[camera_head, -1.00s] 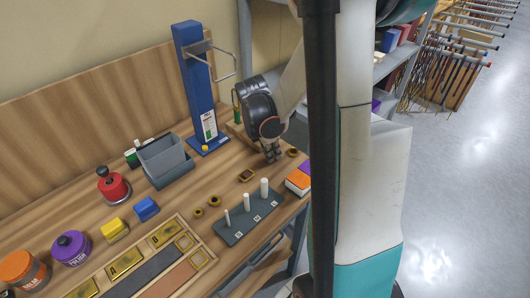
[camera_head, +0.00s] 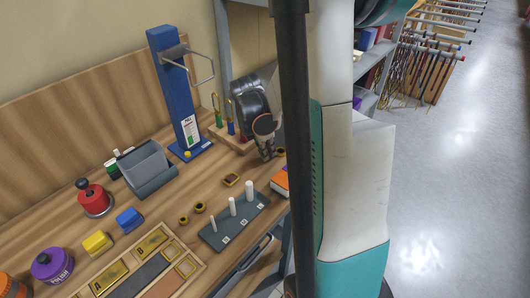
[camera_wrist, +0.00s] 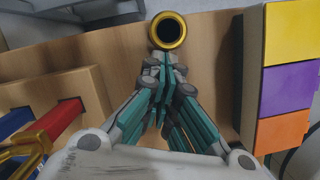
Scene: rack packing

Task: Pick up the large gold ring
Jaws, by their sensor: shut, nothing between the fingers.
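A large round gold ring (camera_wrist: 167,46) with a dark centre lies on the wooden bench at the top middle of the wrist view. In the head view it appears as a small gold ring (camera_head: 281,151), partly cut off by my column. My gripper (camera_wrist: 168,62) is shut and empty, its fingertips just short of the ring's near edge in the picture. I cannot tell whether they touch it. In the head view my gripper (camera_head: 268,156) points down to the bench just left of the ring.
Yellow, purple and orange blocks (camera_wrist: 290,90) stand right of my gripper. A wooden rack (camera_wrist: 55,90) is on the left.

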